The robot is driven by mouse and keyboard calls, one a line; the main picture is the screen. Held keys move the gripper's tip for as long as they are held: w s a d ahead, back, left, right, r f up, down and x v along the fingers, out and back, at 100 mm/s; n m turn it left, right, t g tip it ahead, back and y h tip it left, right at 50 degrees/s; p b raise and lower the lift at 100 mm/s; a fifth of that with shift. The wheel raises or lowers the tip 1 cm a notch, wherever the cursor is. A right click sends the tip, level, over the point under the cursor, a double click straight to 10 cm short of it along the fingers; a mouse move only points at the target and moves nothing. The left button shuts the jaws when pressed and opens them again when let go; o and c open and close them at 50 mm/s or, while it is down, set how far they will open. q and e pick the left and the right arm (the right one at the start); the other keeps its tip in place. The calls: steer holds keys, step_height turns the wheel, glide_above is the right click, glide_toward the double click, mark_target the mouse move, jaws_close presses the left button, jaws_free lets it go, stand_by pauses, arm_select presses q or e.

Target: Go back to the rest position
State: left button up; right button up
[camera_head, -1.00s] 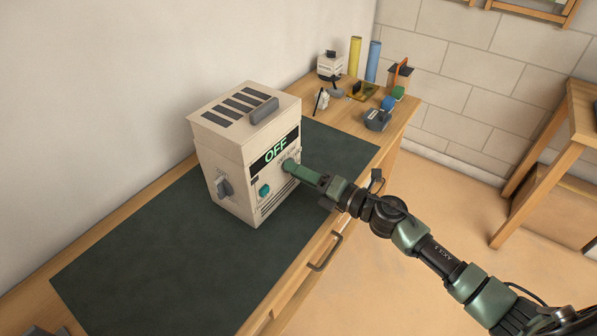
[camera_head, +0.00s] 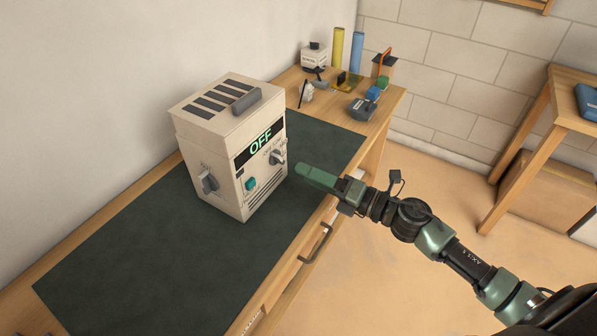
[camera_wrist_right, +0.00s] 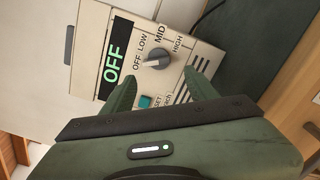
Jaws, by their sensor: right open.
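My right gripper (camera_head: 303,172) is open and empty, a short way to the right of the cream box-shaped appliance (camera_head: 216,166), apart from it. In the right wrist view my two green fingers (camera_wrist_right: 160,92) are spread in front of the appliance's panel. The appliance stands upright on a dark mat and its display reads OFF (camera_head: 261,141). Its front has a grey knob (camera_head: 277,157), also clear in the right wrist view (camera_wrist_right: 156,57) among OFF, LOW, MID and HIGH labels, and a teal button (camera_head: 250,184). Another knob (camera_head: 209,182) is on its left side. My left gripper is not in view.
The dark mat (camera_head: 110,255) covers much of the wooden bench. At its far end stand a yellow roll (camera_head: 337,50), a blue roll (camera_head: 356,54) and several small items. A drawer handle (camera_head: 316,243) sticks out in front. A wooden table (camera_head: 552,100) stands at right.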

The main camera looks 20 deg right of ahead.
steer(key=shift+s+d, duration=0.15)
steer(key=shift+s, duration=0.05)
stand_by(0.4)
